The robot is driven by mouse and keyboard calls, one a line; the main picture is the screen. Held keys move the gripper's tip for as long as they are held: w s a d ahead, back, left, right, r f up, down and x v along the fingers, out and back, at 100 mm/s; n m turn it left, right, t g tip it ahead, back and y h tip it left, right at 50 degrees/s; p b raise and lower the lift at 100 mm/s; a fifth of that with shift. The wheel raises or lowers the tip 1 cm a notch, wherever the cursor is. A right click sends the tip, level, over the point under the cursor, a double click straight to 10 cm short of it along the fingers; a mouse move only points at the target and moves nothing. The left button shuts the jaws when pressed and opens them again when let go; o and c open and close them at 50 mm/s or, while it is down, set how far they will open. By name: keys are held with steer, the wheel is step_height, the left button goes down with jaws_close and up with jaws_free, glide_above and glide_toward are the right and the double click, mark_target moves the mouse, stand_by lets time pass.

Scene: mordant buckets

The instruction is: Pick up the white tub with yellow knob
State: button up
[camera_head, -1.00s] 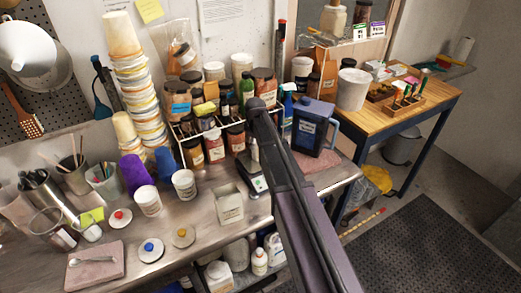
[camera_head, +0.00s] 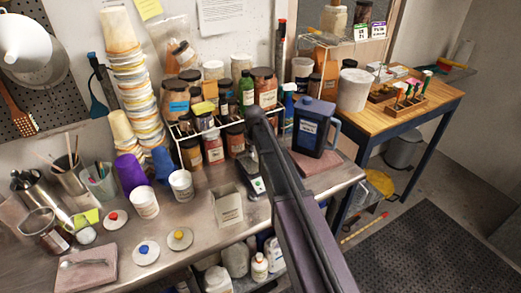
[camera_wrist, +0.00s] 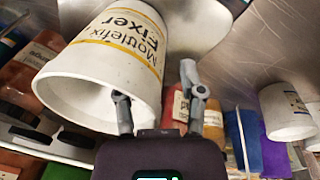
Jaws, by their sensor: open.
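My gripper (camera_wrist: 156,92) is open there. One finger overlaps the tub's rim and the other is beside its wall; I cannot tell whether they touch. The fingers hold nothing I can see. In the head view the gripper is hidden behind my arm, and which tub this is there is unclear. A white disc lid with a yellow knob (camera_head: 180,238) lies on the metal table; no knob shows on the tub itself.
Lids with a red knob (camera_head: 115,219) and a blue knob (camera_head: 146,252) lie nearby. White tubs (camera_head: 181,185) and a pale square container (camera_head: 227,209) stand at the table's middle. Jars in a wire rack (camera_head: 200,130) crowd the back. A dark blue jug (camera_head: 315,128) stands right.

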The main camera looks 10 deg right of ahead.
jaws_close()
steer(key=shift+r, duration=0.15)
stand_by(0.5)
step_height(320, 180, up, 3)
steer(key=p, duration=0.3)
steer(key=shift+r+p, duration=0.2)
steer(key=shift+p, duration=0.2)
steer(key=s+d+r+p, duration=0.1)
steer(key=s, duration=1.5)
steer(key=shift+d+r, duration=0.15)
steer(key=shift+d, duration=0.15)
